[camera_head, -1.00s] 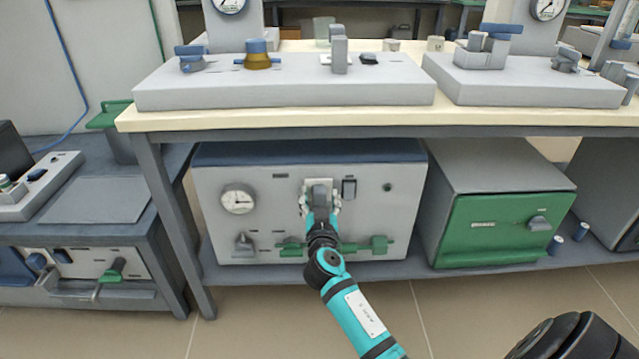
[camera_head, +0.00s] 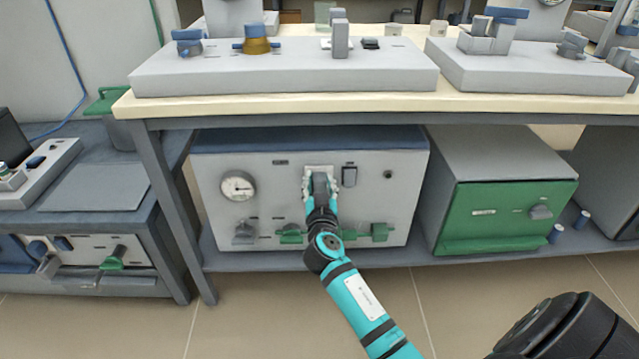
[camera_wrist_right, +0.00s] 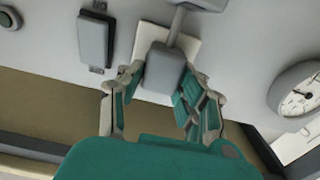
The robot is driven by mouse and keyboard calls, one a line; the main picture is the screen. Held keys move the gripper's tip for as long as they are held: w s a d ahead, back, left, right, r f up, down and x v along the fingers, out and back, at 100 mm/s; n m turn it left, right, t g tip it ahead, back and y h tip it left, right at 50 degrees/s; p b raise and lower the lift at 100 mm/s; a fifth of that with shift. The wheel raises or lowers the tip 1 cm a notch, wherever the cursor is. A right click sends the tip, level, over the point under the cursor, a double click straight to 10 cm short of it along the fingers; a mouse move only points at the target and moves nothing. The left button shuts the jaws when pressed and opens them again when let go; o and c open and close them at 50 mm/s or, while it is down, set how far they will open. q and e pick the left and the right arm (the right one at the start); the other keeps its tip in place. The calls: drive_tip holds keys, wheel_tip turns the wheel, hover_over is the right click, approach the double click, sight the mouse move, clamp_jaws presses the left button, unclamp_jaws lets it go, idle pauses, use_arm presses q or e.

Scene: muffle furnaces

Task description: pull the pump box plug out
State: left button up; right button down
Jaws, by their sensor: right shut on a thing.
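The pump box (camera_head: 270,220) is the light grey unit with a dark blue top on the shelf under the bench. Its grey plug (camera_head: 320,183) sits at a pale square socket plate in the middle of the front panel. In the right wrist view the plug (camera_wrist_right: 165,67) stands between the fingers, in front of the pale plate (camera_wrist_right: 192,48). My right gripper (camera_head: 320,187) is shut on the plug, its fingers on either side. Whether the plug is still seated in the socket is hard to tell. My left gripper is not in view.
Green valve handles (camera_head: 379,232) are below. The bench top edge (camera_head: 300,118) overhangs the box. A green-fronted unit (camera_head: 508,212) stands to the right.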

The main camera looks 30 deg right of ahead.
drive_tip(key=shift+s+a+f, duration=0.1)
drive_tip(key=shift+s+a, duration=0.1)
drive_tip(key=v, duration=0.3)
drive_tip(key=shift+s+a+b, duration=0.1)
drive_tip(key=shift+s+b, duration=0.05)
drive_tip(key=shift+b, duration=0.15)
drive_tip(key=c, duration=0.9)
unclamp_jaws()
drive_tip(key=shift+s, duration=0.1)
drive_tip(key=v, duration=0.7)
drive_tip(key=shift+s+a, duration=0.15)
